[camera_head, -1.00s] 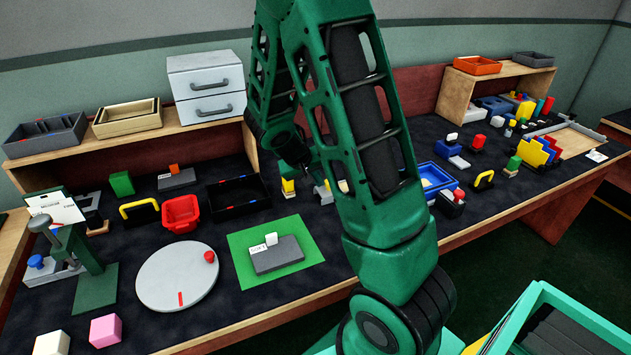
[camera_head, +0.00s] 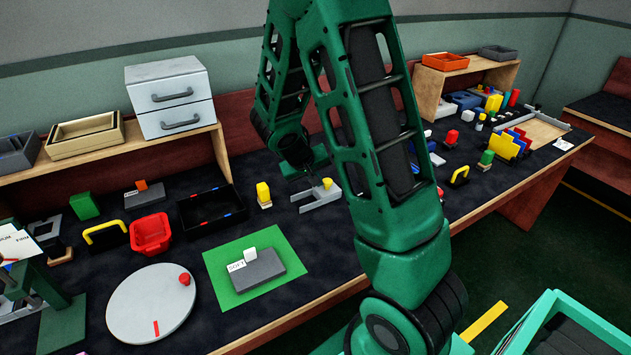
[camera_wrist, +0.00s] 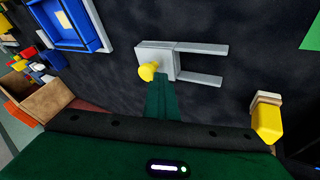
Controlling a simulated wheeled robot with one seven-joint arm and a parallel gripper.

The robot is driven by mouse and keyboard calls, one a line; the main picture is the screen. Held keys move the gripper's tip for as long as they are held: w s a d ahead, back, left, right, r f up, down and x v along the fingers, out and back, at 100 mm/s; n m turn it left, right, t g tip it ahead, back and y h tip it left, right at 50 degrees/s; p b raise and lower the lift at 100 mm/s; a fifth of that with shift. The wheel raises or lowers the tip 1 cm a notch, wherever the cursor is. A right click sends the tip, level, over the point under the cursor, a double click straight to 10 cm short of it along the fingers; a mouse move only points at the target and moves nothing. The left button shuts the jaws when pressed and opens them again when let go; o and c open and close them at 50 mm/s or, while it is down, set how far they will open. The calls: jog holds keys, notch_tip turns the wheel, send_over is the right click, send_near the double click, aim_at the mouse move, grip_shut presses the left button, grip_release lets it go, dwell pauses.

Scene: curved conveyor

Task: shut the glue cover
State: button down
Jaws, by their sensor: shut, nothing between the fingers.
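A grey two-pronged piece (camera_head: 316,200) with a yellow knob (camera_head: 327,183) lies flat on the dark bench. It also shows in the wrist view as a grey plate (camera_wrist: 156,58) with two parallel arms and its yellow knob (camera_wrist: 149,72). No part is labelled as the glue cover, so I cannot tell for certain that this is it. My gripper (camera_wrist: 163,84) is shut and empty, its tip close beside the knob at the plate's near edge. I cannot tell whether they touch. In the head view my arm hides part of the bench to the right.
A yellow block on a wooden base (camera_head: 263,194) stands left of the grey piece, also in the wrist view (camera_wrist: 266,118). A black tray (camera_head: 213,209) lies further left. A blue tray (camera_wrist: 82,28) is in the wrist view. A green mat (camera_head: 224,285) lies in front.

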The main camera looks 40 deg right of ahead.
jog(key=shift+d+r, duration=0.1)
jog(key=shift+d, duration=0.15)
jog(key=shift+w+a, duration=0.1)
jog(key=shift+a, duration=0.2)
jog(key=s+a+r, duration=0.1)
jog(key=a+r, duration=0.7)
jog(key=a, duration=0.1)
jog(key=shift+r, duration=0.3)
jog(key=s+r+m+g+y, duration=0.1)
jog(key=s+r+y, duration=0.2)
jog(key=s, duration=1.1)
jog(key=s+d+r+m+g+y, duration=0.1)
jog(key=s+r+y, duration=0.2)
jog(key=s, duration=1.2)
jog(key=shift+d+g, duration=0.2)
jog(key=shift+g, duration=0.2)
jog(key=shift+s, duration=0.1)
